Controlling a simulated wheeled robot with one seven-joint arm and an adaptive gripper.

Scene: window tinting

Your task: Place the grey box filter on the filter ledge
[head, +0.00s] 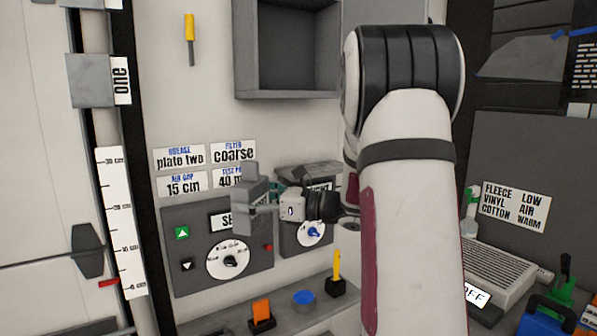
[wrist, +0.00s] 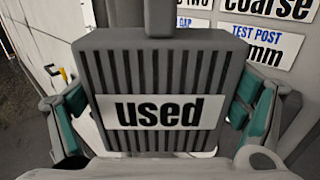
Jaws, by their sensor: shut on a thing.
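The grey box filter (wrist: 160,70) fills the middle of the wrist view, a ribbed box with a white label reading "used". My gripper (head: 268,204) is shut on it, with teal-padded fingers on its left and right sides. In the head view the filter (head: 243,203) is held upright in front of the control panel. I cannot tell from the head view whether it touches the wall. A grey ledge (head: 325,315) runs along the wall below the panels; no label marks it as the filter ledge.
An open, empty grey wall box (head: 285,50) is above. A control panel (head: 195,270) with a dial is behind my gripper. My arm hides the wall at centre right.

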